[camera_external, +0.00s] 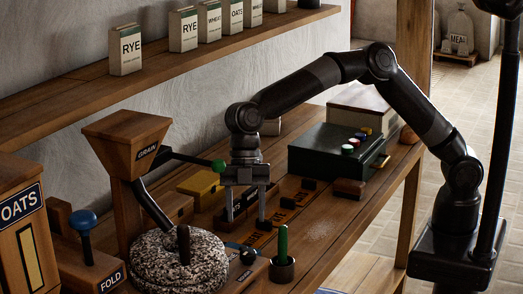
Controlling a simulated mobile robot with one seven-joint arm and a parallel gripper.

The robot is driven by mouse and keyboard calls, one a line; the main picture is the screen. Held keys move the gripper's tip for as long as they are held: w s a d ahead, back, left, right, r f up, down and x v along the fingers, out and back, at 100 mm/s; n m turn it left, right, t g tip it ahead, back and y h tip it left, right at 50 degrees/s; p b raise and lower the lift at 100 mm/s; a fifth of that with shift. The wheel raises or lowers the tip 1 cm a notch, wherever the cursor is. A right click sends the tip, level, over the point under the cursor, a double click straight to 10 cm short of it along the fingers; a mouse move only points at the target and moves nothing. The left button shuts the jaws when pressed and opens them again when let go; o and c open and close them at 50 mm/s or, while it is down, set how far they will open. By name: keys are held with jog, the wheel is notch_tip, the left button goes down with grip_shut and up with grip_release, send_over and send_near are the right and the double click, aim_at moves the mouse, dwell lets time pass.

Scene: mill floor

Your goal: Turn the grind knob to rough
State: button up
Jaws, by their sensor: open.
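My gripper (246,219) points down over the bench, its two fingers apart. It is beside a dark strip with orange labels (287,203), whose lettering is too small to read. A dark block stands low near the fingers; I cannot tell whether they touch it. A round black knob (248,257) sits on a wooden block in front of the gripper, right of the speckled millstone (172,262). I cannot read a label that marks it as the grind knob, nor its setting.
A green-tipped lever (217,166) reaches from the grain hopper (126,139) close to my gripper's left. A green peg (283,243) stands in a dark cup at the front. A dark green box (334,151) with coloured buttons is at the right.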

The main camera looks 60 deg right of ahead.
aim_at(249, 252)
jog(key=s+a+r+m+t, duration=0.5)
jog(key=s+a+r+m, duration=0.4)
jog(key=m, duration=0.5)
jog(key=x, duration=0.3)
jog(key=d+x, duration=0.1)
jog(key=x, duration=0.3)
jog(key=s+x, duration=0.1)
jog(key=x, duration=0.3)
jog(key=shift+w+d+f, duration=0.1)
jog(key=shift+d+f, duration=0.3)
jog(key=shift+f, duration=0.15)
jog(key=shift+c, duration=0.4)
jog(key=c, duration=0.9)
jog(key=shift+m+h, duration=0.3)
jog(key=shift+m, duration=0.1)
jog(key=shift+m+t, duration=0.3)
jog(key=shift+t, duration=0.1)
jog(key=o, duration=1)
